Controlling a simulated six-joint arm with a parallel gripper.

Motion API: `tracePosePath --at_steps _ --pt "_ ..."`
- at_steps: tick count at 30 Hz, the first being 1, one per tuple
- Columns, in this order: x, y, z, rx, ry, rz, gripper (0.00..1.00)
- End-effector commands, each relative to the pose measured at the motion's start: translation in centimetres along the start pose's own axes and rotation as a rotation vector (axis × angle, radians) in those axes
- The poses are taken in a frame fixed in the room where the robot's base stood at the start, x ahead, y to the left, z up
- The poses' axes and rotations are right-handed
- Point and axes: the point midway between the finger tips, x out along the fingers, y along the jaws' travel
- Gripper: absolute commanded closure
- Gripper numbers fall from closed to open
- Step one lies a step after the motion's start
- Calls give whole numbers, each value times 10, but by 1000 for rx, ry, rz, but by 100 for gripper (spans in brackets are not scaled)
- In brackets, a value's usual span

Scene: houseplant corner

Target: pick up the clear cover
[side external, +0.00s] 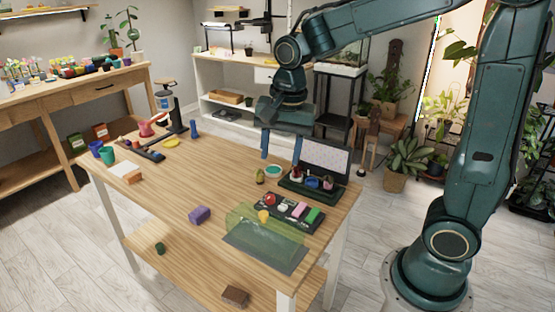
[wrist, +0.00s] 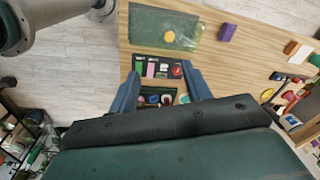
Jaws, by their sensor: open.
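The clear cover (side external: 268,228) is a see-through, green-tinted box shape on a dark flat mat (side external: 262,252) near the table's front right edge. A yellow object (side external: 264,216) shows through or right behind it. In the wrist view the cover (wrist: 160,24) is at the top, with the yellow object (wrist: 169,36) in its area. My gripper (side external: 281,148) is open and empty, pointing down above the table, beyond the cover and apart from it. In the wrist view its two blue fingers (wrist: 163,72) are spread wide, below the cover.
A dark tray (side external: 275,214) with a red ball, pink block and green block lies right beside the cover. An open-lidded case (side external: 322,157) stands behind it. A purple block (side external: 200,215) sits to the left. The table's middle is clear.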

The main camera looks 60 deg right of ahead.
Motion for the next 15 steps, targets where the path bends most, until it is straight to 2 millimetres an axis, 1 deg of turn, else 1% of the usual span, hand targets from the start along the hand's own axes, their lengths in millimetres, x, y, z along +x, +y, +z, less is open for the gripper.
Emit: tracePosePath --at_steps 1,7,11,15 --pt "9 -7 -4 54 -8 21 51" --pt "39 -27 -14 266 -25 85 51" --pt "52 -35 -17 356 -27 111 51" --pt "58 -39 -19 401 -27 123 51"
